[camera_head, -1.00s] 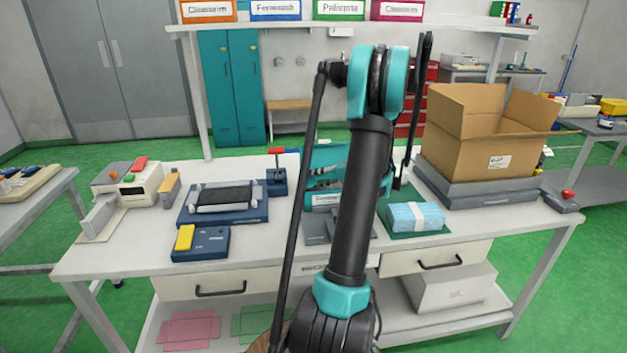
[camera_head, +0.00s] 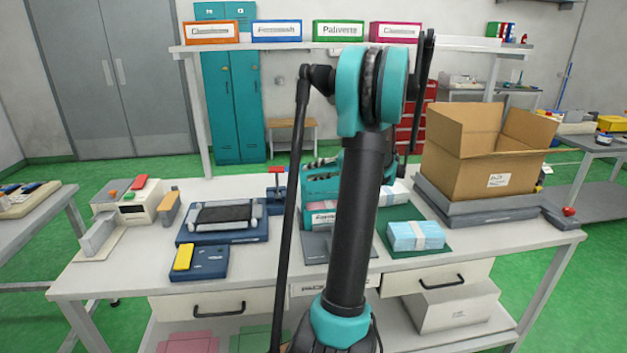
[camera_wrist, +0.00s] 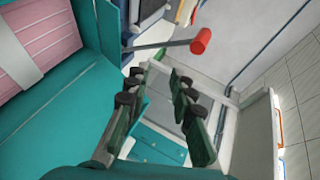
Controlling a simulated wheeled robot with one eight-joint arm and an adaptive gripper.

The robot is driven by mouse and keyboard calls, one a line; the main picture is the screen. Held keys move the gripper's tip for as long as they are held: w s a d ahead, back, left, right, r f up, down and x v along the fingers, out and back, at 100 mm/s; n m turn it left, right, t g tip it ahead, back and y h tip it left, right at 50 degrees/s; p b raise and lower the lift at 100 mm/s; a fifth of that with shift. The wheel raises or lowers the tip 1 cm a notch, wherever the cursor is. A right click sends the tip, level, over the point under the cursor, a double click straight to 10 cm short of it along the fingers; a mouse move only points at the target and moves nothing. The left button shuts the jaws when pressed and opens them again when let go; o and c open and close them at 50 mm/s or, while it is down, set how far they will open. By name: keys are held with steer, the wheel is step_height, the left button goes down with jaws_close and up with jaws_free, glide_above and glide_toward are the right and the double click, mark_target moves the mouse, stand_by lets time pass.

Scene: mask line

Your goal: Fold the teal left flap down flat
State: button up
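The teal carton (camera_head: 325,217) stands at the middle of the table, with a label on its front and pink masks inside; my arm hides much of it. In the wrist view the pink pleated masks (camera_wrist: 50,35) with a pale band lie between teal panels. A broad teal panel (camera_wrist: 55,125) fills the lower left; I cannot tell whether it is the left flap or a wall. My gripper (camera_wrist: 166,75) is open and empty, its green fingers apart beside the carton. In the head view the fingers are hard to make out behind my arm.
A red-handled lever device (camera_head: 277,180) stands just left of the carton; its red knob (camera_wrist: 201,40) shows beyond my fingers. A scale-like device (camera_head: 222,215) is further left. Blue masks (camera_head: 415,235) lie on a green mat to the right. A brown box (camera_head: 487,150) stands behind them.

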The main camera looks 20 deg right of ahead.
steer(key=shift+r, duration=0.1)
steer(key=n+g+h, duration=0.2)
steer(key=g+h, duration=0.2)
steer(key=h, duration=0.5)
glide_toward(305, 191)
steer(key=x, duration=1)
steer(key=shift+s+f, duration=0.25)
steer(key=shift+f, duration=0.05)
jaws_close()
